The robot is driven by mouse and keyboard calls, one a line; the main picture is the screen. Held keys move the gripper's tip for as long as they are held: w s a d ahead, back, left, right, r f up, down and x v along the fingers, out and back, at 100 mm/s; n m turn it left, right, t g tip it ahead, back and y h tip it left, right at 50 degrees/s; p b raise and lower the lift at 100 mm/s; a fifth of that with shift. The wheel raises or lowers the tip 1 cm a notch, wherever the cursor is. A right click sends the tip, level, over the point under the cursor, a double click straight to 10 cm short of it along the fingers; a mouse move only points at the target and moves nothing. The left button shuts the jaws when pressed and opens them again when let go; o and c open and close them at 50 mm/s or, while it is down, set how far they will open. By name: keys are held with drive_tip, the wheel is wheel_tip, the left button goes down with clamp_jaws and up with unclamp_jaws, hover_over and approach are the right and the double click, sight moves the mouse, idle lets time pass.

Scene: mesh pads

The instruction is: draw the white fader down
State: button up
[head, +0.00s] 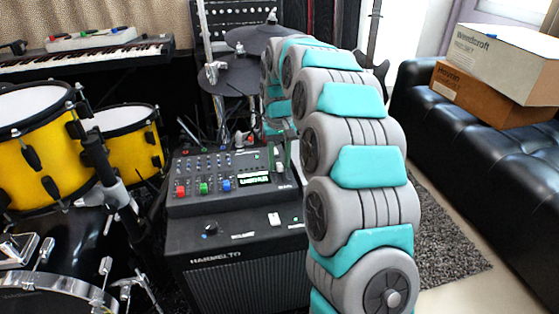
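A black mixer (222,181) with rows of small knobs and a lit display sits on top of a black amplifier. Along its front are a red (180,191), a green (203,188) and a blue control (226,185). A small white piece (274,219) stands on the amplifier's top panel, to the right of a dark knob; I cannot tell for sure that it is the white fader. My arm arches up and over on the right. What seems to be my gripper (280,155) hangs over the mixer's right end, partly hidden by my arm; its fingers are not clear.
The amplifier (243,283) stands on the floor. Yellow drums (38,160) are close on the left, a keyboard (85,55) and dark cymbals (230,80) behind. A black sofa (480,150) with two boxes is at right. Grey rug (445,240) lies clear before it.

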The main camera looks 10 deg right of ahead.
clamp_jaws()
idle(1.1)
